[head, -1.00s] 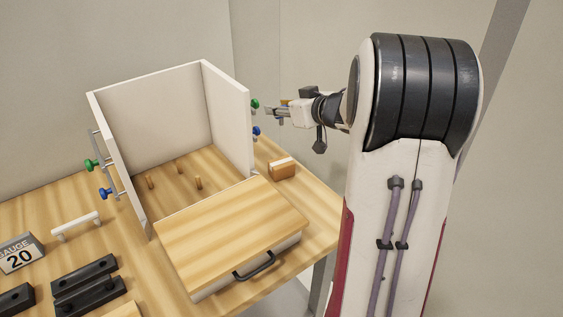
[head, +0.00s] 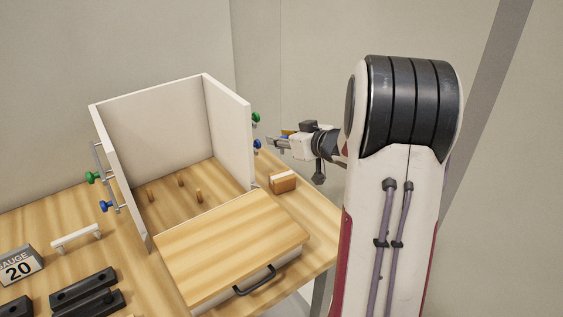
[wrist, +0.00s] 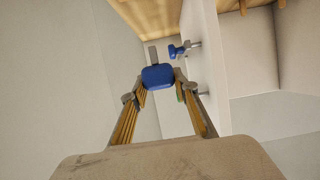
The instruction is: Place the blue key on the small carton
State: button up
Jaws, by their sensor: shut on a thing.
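My gripper (head: 271,140) is to the right of the cabinet's right side panel in the head view. In the wrist view my gripper (wrist: 158,82) is shut on a blue key (wrist: 157,77), with a grey shaft pointing away from the fingers. The held key is hard to make out in the head view. A second blue key (wrist: 178,50) sits on a rod at the panel in the wrist view; a blue head also shows beside the panel in the head view (head: 257,144). The small brown carton (head: 283,183) with a pale top strip sits on the table, below my gripper.
The open white cabinet (head: 229,130) has wooden pegs inside. A green key (head: 256,118) is on its right panel; green and blue keys are on its left. A wooden-topped drawer box (head: 230,238) stands in front. A gauge block (head: 18,268) and dark blocks lie left.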

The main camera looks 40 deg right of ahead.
aim_at(281, 148)
jog(key=shift+f, duration=1.8)
jog(key=shift+f, duration=1.9)
jog(key=shift+f, duration=0.15)
jog(key=o, duration=1.1)
jog(key=shift+r, duration=0.2)
jog(key=shift+v, duration=6.05)
